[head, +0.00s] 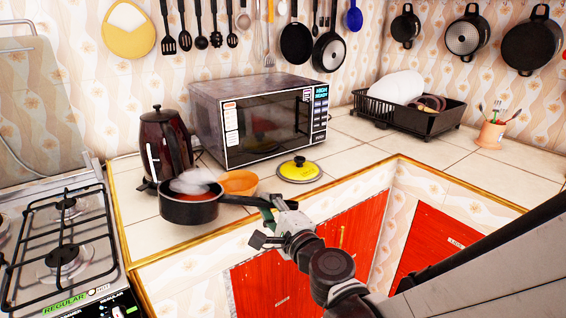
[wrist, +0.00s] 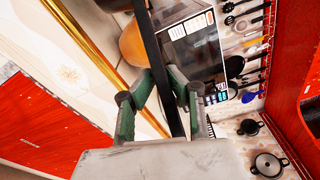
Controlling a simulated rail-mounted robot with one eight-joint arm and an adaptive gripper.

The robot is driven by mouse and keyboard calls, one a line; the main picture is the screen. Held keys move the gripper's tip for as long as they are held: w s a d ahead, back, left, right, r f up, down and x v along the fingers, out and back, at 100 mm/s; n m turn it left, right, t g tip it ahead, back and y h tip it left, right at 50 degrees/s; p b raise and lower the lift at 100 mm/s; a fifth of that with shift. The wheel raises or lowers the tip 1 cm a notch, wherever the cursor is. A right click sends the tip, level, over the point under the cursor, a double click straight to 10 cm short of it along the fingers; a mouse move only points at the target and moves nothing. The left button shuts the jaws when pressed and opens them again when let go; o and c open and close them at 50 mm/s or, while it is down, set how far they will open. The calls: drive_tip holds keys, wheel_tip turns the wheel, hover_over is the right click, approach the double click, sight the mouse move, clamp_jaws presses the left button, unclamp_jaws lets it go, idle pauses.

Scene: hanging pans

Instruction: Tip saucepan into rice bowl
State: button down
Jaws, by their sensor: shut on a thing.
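The dark saucepan (head: 189,210) is near the counter's front edge, about level, with something reddish inside and white vapour over it. I cannot tell whether its base touches the counter. My gripper (head: 267,212) is shut on its long black handle, to the right of the pan. In the wrist view the handle (wrist: 160,45) runs between the green fingers of my gripper (wrist: 163,84). The orange bowl (head: 239,182) stands on the counter just behind and right of the pan, partly hidden by it. The bowl also shows in the wrist view (wrist: 132,45). Its contents are not visible.
A dark kettle (head: 166,148) stands close behind the saucepan, with a microwave (head: 265,120) behind the bowl. A yellow lid (head: 299,170) lies right of the bowl. The gas stove (head: 62,250) is at left. Free counter lies right of the lid, before the dish rack (head: 420,118).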

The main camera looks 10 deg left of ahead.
drive_tip(key=shift+w+d+r+m, duration=0.1)
drive_tip(key=shift+w+d+m, duration=0.05)
drive_tip(key=shift+w+m, duration=0.15)
drive_tip(key=w+r+m+p, duration=0.1)
drive_tip(key=p, duration=0.1)
drive_tip(key=w+d+r+m+g+p, duration=0.1)
drive_tip(key=m+p, duration=0.1)
drive_tip(key=shift+w+d+g+h+p, duration=0.15)
drive_tip(key=shift+w+g+h+p, duration=0.1)
drive_tip(key=shift+g+h+p, duration=0.05)
drive_tip(key=shift+f+m, duration=0.35)
drive_tip(key=shift+m, duration=0.05)
drive_tip(key=shift+f+g, duration=0.2)
drive_tip(key=shift+g, duration=0.1)
drive_tip(key=shift+d+f+m, duration=0.1)
drive_tip(key=shift+f+m, duration=0.1)
drive_tip(key=shift+m, duration=0.1)
drive_tip(key=shift+m+g+p, duration=0.5)
drive_tip(key=shift+m+p, duration=0.1)
drive_tip(key=shift+p, duration=0.15)
idle(0.7)
